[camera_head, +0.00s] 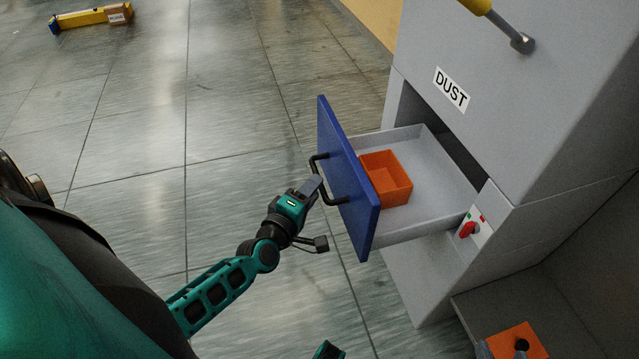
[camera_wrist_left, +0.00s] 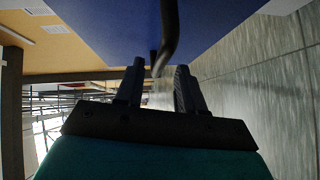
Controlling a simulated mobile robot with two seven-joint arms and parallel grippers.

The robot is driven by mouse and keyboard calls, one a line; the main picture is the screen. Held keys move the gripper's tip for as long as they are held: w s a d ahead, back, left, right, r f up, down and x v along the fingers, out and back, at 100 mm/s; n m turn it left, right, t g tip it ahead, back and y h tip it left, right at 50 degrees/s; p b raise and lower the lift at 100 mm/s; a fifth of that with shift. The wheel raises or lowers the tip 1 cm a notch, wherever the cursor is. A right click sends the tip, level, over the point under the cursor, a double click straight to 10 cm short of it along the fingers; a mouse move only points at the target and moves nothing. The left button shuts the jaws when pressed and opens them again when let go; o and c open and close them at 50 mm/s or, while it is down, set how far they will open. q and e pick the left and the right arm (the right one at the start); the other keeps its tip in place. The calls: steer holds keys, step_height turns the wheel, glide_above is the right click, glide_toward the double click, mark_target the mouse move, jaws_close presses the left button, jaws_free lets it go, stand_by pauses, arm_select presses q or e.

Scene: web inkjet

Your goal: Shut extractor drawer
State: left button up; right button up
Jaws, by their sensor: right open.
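The extractor drawer, with its blue front (camera_head: 345,180) and grey tray (camera_head: 440,165), is pulled out of the grey cabinet. A dark bar handle (camera_head: 316,172) is on the blue front. In the left wrist view the blue front (camera_wrist_left: 110,25) and the handle (camera_wrist_left: 168,30) are close ahead. My left gripper (camera_head: 312,188) is at the handle; its fingers (camera_wrist_left: 160,75) are apart with the handle's end between or just beyond them. Contact cannot be told.
An orange bin (camera_head: 386,178) sits inside the drawer. The grey cabinet (camera_head: 430,55) carries a DUST label (camera_head: 452,89) and a red switch (camera_head: 468,229). An orange item (camera_head: 518,335) lies low at right. A yellow object (camera_head: 85,18) lies far off. The tiled floor (camera_head: 220,130) at left is clear.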

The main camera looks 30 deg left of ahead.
arm_select(q)
steer(key=shift+w+a+f+b, duration=0.1)
steer(key=shift+w+f+b, duration=0.05)
steer(key=shift+w, duration=0.8)
steer(key=shift+w+a+f+b, duration=0.1)
steer(key=shift+w+b, duration=0.05)
steer(key=shift+w, duration=0.8)
steer(key=shift+c, duration=0.3)
jaws_close()
